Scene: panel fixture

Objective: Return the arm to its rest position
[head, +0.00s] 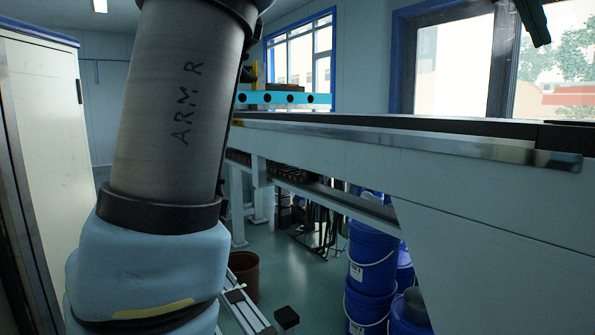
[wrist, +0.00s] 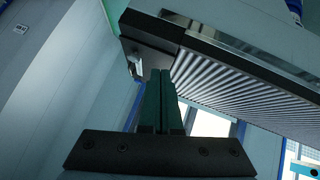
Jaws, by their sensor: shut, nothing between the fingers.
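My gripper (wrist: 161,85) shows in the wrist view as two dark green fingers pressed together, with nothing between them. The fingers point up the picture toward the dark end of a ribbed bench or panel edge; I cannot tell whether they touch it. My arm (head: 180,100), a grey link marked "ARM R" with a pale blue joint below, fills the left of the head view. A dark green piece (head: 535,20) at the top right of the head view may be my fingers, mostly cut off by the frame.
A long white bench (head: 450,170) with a dark top and metal edge runs along the right. Blue buckets (head: 372,255) stand beneath it. A pale cabinet (head: 45,150) stands at the left. A brown bin (head: 244,275) and a small black block (head: 287,317) are on the floor.

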